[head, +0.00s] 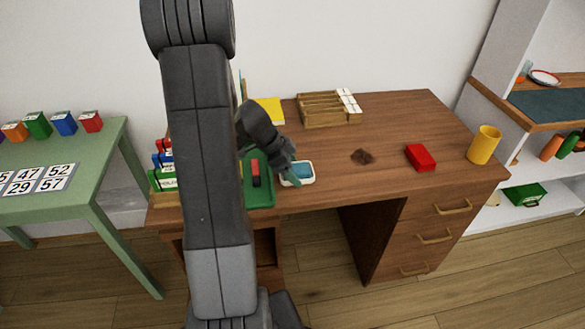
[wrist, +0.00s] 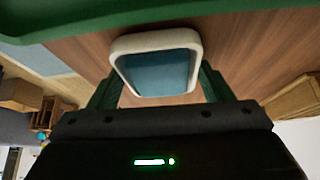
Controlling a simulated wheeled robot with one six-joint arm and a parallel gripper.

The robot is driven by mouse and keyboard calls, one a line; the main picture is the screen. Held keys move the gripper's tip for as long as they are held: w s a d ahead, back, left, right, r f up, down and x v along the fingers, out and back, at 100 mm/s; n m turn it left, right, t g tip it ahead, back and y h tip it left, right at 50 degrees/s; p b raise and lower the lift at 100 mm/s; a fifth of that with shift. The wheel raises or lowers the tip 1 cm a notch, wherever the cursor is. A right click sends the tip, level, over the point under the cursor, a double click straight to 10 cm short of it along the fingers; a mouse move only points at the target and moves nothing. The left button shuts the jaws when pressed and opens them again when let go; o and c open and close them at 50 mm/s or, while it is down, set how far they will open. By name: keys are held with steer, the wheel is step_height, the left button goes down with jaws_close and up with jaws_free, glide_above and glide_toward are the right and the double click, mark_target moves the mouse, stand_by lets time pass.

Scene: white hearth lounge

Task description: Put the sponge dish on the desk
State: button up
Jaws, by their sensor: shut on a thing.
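The sponge dish (head: 304,171) is a small white-rimmed dish with a blue inside, at the desk's front edge in the head view. My gripper (head: 292,176) is shut on it. In the wrist view the dish (wrist: 157,70) sits between the two green fingers of my gripper (wrist: 160,90). The brown wooden desk (head: 325,160) lies under and behind the dish. I cannot tell whether the dish touches the desk top or is a little above it.
A green tray (head: 261,194) with a red and black item is just left of the dish. A wooden rack (head: 322,113), dark brown patch (head: 363,157), red block (head: 421,157) and yellow cup (head: 484,145) are on the desk. Bare desk top lies right of the dish.

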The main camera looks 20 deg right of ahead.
steer(key=shift+f, duration=0.15)
steer(key=o, duration=1.1)
steer(key=shift+r, duration=0.2)
steer(key=shift+w+r, duration=0.1)
steer(key=shift+r, duration=0.1)
steer(key=v, duration=1.1)
steer(key=shift+a+r+p, duration=0.25)
steer(key=shift+p, duration=0.1)
